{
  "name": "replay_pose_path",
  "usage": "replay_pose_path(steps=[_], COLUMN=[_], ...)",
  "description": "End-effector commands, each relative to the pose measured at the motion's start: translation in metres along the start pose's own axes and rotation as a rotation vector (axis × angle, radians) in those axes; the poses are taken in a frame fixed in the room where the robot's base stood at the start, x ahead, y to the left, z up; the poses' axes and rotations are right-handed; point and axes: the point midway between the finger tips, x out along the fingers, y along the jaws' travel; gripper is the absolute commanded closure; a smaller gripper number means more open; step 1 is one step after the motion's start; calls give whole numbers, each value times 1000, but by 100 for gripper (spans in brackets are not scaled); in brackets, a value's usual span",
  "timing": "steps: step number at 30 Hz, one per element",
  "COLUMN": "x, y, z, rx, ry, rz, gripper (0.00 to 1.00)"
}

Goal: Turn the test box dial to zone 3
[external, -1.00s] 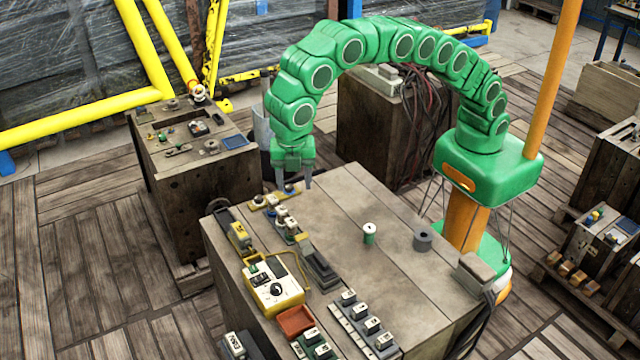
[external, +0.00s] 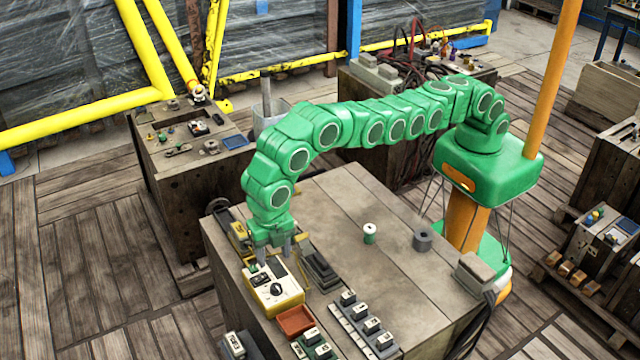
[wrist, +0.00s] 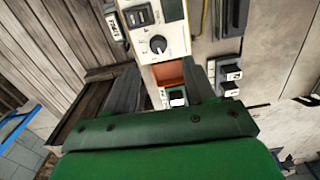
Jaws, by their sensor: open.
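The test box (external: 273,287) is a cream and yellow case on the front left part of the wooden bench. Its dial (external: 278,289) is a round black knob with a light pointer mark; the dial also shows in the wrist view (wrist: 158,44). The zone marks around it are too small to read. My gripper (external: 272,256) points down at the back edge of the test box, with its fingers apart. In the wrist view my gripper (wrist: 165,80) shows two dark fingers with nothing between them. The dial lies beyond the fingertips, apart from them.
A red-orange tray (external: 296,321) sits in front of the test box. Several labelled blocks (external: 365,325) stand on a rail to its right. A dark slotted holder (external: 320,268) is close on the right. A green and white spool (external: 370,234) stands further back, with bare bench around it.

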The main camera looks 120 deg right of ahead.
Motion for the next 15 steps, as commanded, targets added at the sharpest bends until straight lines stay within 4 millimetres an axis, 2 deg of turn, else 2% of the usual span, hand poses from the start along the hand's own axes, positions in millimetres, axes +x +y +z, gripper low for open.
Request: replay_pose_path(steps=[3,15], x=[14,23], y=[3,4], z=[-5,-7], rx=[-29,-50], ry=[6,9], rz=[-1,0], gripper=[45,45])
